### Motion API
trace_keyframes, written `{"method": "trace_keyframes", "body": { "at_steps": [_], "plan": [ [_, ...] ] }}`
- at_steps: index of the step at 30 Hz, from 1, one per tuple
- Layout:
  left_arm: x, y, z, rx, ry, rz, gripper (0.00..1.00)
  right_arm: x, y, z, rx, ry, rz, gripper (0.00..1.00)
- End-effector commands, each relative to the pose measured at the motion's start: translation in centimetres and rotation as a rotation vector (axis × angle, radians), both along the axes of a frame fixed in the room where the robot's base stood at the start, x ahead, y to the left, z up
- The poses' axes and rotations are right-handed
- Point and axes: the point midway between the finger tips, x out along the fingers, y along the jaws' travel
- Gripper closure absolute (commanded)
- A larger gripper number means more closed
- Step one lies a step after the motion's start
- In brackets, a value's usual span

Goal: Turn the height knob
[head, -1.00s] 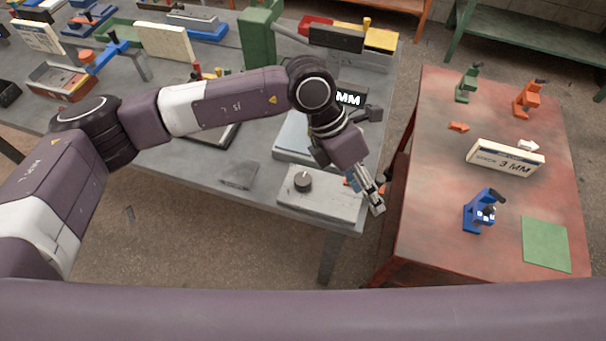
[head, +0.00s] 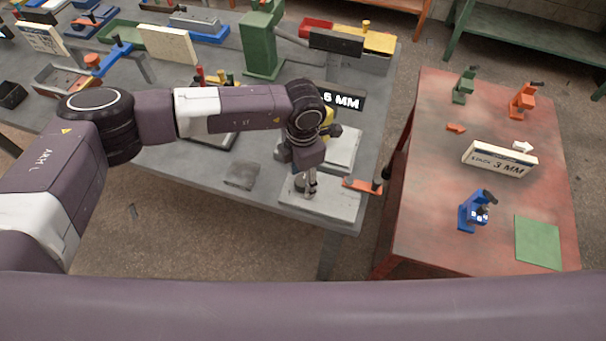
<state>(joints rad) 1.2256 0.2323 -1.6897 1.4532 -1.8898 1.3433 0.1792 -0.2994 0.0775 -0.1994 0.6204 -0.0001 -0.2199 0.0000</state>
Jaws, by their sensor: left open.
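The dark round height knob is hidden in the head view behind my left gripper. Its grey base plate (head: 338,207) shows at the front right corner of the grey bench. My left gripper (head: 308,192) points down over the left part of this plate, with its jaws open around or just above where the knob stands; I cannot tell which. My right gripper is out of view.
An orange lever (head: 361,186) with a black grip sticks out beside the plate. A red table (head: 437,218) on the right holds a "3 MM" sign (head: 499,160), small clamps such as a blue one (head: 474,211), and a green mat (head: 537,242). A green press (head: 259,45) stands behind.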

Motion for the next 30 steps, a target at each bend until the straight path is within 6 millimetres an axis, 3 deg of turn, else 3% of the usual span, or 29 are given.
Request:
{"method": "trace_keyframes", "body": {
  "at_steps": [6, 18, 30],
  "plan": [
    [0.0, 0.0, -0.1, 0.000, 0.000, 0.000, 0.53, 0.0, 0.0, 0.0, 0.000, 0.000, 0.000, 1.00],
    [0.0, 0.0, 0.0, -0.001, 0.000, 0.000, 0.95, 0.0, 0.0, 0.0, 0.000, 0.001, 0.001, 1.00],
    [0.0, -0.1, -0.3, -0.002, -0.001, 0.088, 0.95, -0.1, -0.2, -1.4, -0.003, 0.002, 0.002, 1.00]
  ]
}}
